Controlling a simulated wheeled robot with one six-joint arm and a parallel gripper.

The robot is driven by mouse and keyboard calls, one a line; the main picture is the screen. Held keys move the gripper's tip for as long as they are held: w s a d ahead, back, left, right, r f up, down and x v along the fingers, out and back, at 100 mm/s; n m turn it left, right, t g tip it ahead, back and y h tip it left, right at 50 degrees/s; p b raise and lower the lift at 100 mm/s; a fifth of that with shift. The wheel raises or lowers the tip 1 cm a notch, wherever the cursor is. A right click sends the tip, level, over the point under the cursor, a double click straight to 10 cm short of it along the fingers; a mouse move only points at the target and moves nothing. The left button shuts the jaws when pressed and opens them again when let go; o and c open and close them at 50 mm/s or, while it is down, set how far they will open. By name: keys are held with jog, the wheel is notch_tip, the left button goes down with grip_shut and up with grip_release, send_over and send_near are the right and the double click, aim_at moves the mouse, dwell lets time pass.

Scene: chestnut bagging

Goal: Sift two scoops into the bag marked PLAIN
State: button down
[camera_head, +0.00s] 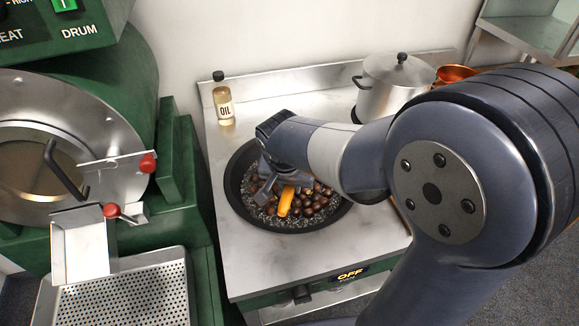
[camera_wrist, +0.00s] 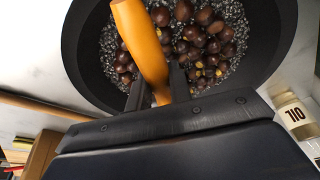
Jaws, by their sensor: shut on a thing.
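My gripper (camera_head: 275,188) is over the dark pan (camera_head: 237,205), shut on an orange handle (camera_head: 286,201). The scoop end of the tool cannot be made out in either view. The pan (camera_wrist: 82,52) holds brown chestnuts (camera_head: 310,203) on a bed of small grey-black grains; some of the chestnuts (camera_wrist: 200,45) show split yellow flesh. No bag marked PLAIN is in view.
An oil bottle (camera_head: 223,100) and a lidded steel pot (camera_head: 393,85) stand behind the pan, with a copper pan (camera_head: 455,74) at the right. A green drum roaster (camera_head: 90,120) with a perforated tray (camera_head: 125,298) is at the left. The counter's front left (camera_head: 250,265) is clear.

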jog(key=shift+s+d, duration=0.1)
jog(key=shift+d, duration=0.3)
jog(key=a, duration=0.1)
jog(key=w+a, duration=0.1)
jog(key=a, duration=0.2)
jog(key=shift+w+a, duration=0.3)
jog(key=shift+a, duration=0.1)
jog(key=shift+s+d+b, duration=0.1)
jog(key=shift+s+d, duration=0.15)
jog(key=shift+d, duration=0.55)
jog(key=shift+s+d+b, duration=0.1)
jog(key=shift+s+d, duration=0.2)
jog(key=shift+d, duration=0.5)
jog(key=shift+s+d+b, duration=0.1)
jog(key=shift+s+d, duration=0.15)
jog(key=shift+d, duration=0.55)
jog(key=shift+w+a, duration=0.25)
jog(key=shift+a, duration=0.55)
jog(key=shift+w+a, duration=0.3)
jog(key=shift+a, duration=0.5)
jog(key=shift+w+a, duration=0.25)
jog(key=shift+a, duration=0.55)
